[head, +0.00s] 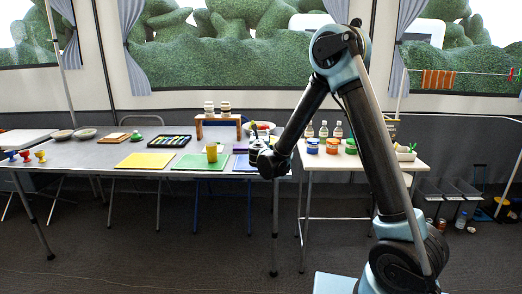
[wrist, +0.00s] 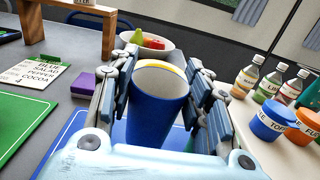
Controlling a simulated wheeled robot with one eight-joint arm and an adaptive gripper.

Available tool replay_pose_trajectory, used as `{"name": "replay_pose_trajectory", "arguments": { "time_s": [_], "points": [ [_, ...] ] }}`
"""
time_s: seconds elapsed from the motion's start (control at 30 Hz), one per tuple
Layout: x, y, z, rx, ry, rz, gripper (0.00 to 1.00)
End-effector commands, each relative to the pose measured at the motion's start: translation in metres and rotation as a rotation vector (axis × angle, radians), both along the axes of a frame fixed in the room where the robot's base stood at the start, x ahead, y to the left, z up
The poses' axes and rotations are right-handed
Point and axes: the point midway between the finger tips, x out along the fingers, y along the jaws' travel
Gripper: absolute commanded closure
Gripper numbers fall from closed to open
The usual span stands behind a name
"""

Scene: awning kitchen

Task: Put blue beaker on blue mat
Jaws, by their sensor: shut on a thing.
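The blue beaker (wrist: 155,112) is upright between the two fingers of my gripper (wrist: 160,82) in the wrist view. The gripper is shut on it. Its inside looks pale with an orange-yellow band near the rim. The blue mat (wrist: 64,146) shows below and to the left of the beaker in the wrist view; I cannot tell whether the beaker touches it. In the head view my gripper (head: 264,157) is over the blue mat (head: 243,164) at the right end of the long table, and the beaker is mostly hidden there.
A yellow beaker (head: 211,152) stands on the green mat (head: 190,163); a yellow mat (head: 145,160) lies further left. A purple block (wrist: 90,81) and a fruit bowl (wrist: 141,43) are close to the gripper. Bottles (wrist: 270,82) and lidded jars (wrist: 271,123) stand on the side table at right.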

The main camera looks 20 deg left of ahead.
Motion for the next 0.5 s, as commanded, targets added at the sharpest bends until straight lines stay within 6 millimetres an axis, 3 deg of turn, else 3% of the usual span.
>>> {"name": "replay_pose_trajectory", "arguments": {
  "time_s": [0.27,0.5],
  "points": [
    [0.000,0.001,-0.016,0.000,0.000,0.001,0.77],
    [0.000,0.001,-0.043,0.000,0.000,0.001,0.77]
  ]
}}
